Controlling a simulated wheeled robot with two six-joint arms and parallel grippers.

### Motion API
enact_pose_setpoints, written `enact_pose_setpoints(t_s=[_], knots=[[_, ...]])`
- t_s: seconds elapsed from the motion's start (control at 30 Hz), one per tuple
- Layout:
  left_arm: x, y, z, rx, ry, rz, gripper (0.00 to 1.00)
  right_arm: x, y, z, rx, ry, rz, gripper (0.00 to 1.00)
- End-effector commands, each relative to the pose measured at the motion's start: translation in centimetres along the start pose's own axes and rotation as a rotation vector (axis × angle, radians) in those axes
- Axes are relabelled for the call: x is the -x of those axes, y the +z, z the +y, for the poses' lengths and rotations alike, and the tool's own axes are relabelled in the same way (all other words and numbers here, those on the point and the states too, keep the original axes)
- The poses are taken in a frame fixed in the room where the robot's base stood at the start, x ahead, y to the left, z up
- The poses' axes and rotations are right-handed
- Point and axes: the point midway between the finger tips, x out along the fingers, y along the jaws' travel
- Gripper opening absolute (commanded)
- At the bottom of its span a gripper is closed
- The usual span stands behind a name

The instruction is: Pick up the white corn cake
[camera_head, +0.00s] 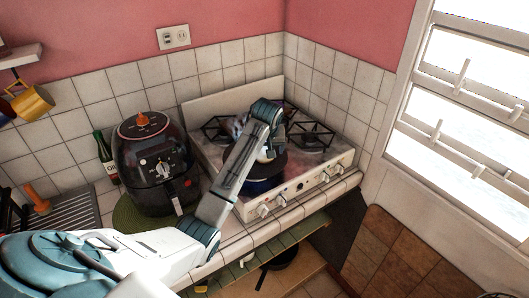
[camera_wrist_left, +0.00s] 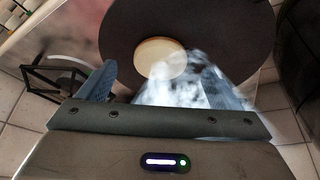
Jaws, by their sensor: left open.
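The white corn cake (camera_wrist_left: 160,57) is a pale round disc lying flat on a dark round pan (camera_wrist_left: 125,28) in the left wrist view. In the head view the pan (camera_head: 262,186) sits on the front of the stove, mostly behind my left arm, and I cannot make out the cake there. My left gripper (camera_head: 268,152) is over the pan. In the wrist view its open fingers (camera_wrist_left: 163,78) stand to either side of the cake's near edge, with nothing held. Whitish steam blurs the right finger. My right gripper is not in view.
The white stove (camera_head: 332,172) has black burner grates (camera_head: 312,135) and front knobs. A black air fryer (camera_head: 155,160) and a green bottle (camera_head: 104,155) stand to its left. Tiled walls close the back and right. A lower shelf (camera_head: 245,285) holds a dark pan (camera_head: 283,258).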

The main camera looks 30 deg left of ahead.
Motion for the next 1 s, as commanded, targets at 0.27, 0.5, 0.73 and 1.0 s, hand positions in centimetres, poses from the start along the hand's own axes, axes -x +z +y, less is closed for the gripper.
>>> enact_pose_setpoints(t_s=[0.27,0.5,0.73,1.0], knots=[[-2.8,-0.1,-0.1,0.0,-0.001,-0.002,0.86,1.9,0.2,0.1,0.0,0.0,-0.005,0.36],[-2.9,-0.1,-0.1,0.0,0.0,0.0,0.82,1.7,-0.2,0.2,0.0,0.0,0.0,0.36],[-2.9,-0.1,-0.1,0.0,0.0,0.0,0.37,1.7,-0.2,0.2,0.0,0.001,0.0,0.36],[-2.9,-0.2,-0.1,0.0,0.001,0.001,0.33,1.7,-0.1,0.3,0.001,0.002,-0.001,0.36]])
